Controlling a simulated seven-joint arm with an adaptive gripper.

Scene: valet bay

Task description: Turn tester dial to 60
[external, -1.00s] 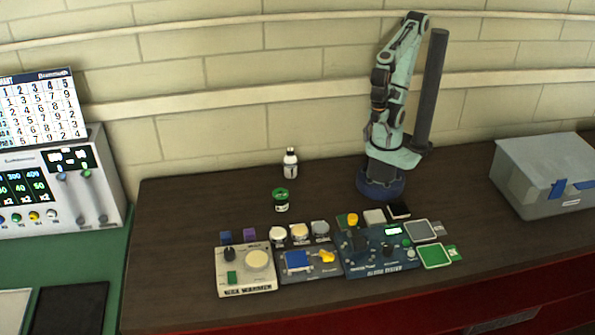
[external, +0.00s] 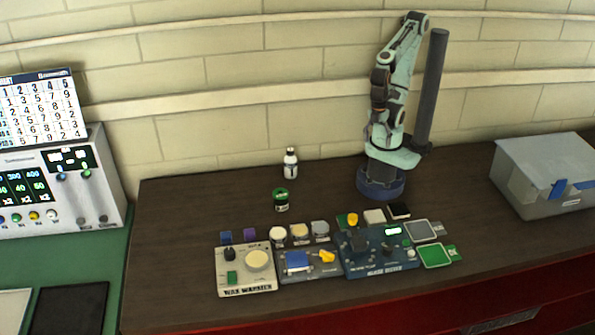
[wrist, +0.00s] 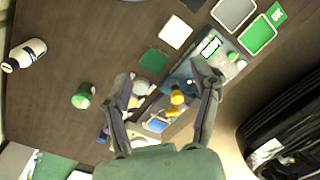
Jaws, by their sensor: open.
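The gloss tester (external: 352,267), a blue box with a small lit display (external: 393,230), sits at the right end of a row of devices. A dark knob (external: 387,248) on its top appears to be the dial; its setting is too small to read. In the wrist view the tester (wrist: 228,58) is partly covered by my right finger, and I cannot make out the dial there. My gripper (wrist: 163,78) is open and empty, with its fingers apart. It is high above the table, well clear of the tester.
A wax warmer (external: 247,288) stands left of the tester. Several small jars and coloured blocks line the back of the devices. A green-lidded jar (external: 281,199) and a white bottle (external: 291,163) stand behind. A grey bin (external: 540,175) is at right.

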